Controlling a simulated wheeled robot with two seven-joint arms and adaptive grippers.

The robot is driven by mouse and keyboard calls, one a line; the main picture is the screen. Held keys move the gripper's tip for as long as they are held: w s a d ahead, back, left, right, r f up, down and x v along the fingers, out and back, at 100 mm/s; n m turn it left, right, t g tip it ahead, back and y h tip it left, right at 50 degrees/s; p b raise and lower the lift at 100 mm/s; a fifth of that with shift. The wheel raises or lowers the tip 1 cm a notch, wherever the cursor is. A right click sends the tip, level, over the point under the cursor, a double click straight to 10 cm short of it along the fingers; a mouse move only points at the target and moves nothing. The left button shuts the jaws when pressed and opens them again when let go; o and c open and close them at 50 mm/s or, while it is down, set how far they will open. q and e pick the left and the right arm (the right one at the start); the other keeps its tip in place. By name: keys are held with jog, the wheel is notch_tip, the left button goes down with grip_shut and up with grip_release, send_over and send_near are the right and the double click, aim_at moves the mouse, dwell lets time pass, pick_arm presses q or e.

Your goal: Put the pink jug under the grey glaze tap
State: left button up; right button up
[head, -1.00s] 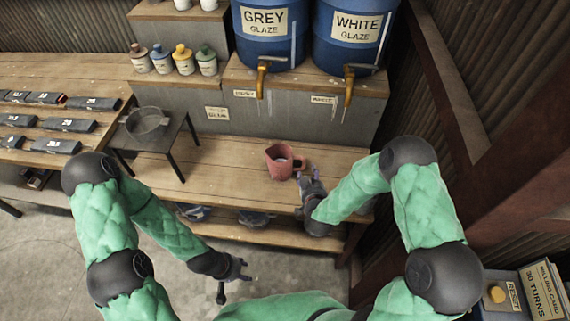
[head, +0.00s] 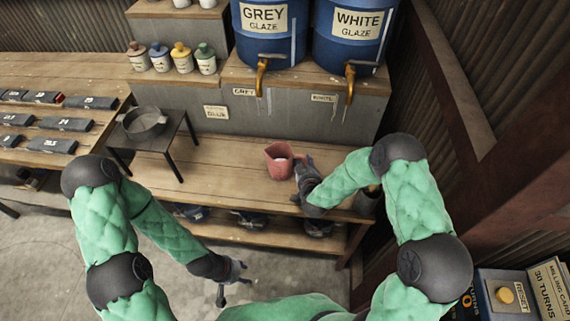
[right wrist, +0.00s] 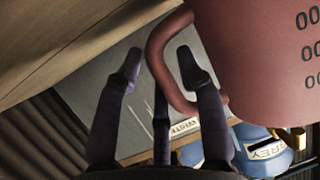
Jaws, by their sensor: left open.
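The pink jug (head: 279,163) stands upright on the wooden bench in the head view, below and to the right of the grey glaze tap (head: 262,76). My right gripper (head: 303,168) is at the jug's right side, by its handle. In the right wrist view the jug's body (right wrist: 265,55) fills the upper right. Its handle (right wrist: 157,62) passes between the spread fingers of my right gripper (right wrist: 162,70), with a gap still showing at the left finger. My left gripper (head: 240,270) is open and empty, low in front of the bench.
The blue grey-glaze barrel (head: 270,45) and white-glaze barrel (head: 350,48) stand on a raised ledge, with the white glaze tap (head: 350,82) at right. A sieve (head: 145,122) sits on a small dark stand at left. The bench between stand and jug is clear.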

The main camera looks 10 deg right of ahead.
grip_shut()
jog(key=shift+r, duration=0.1)
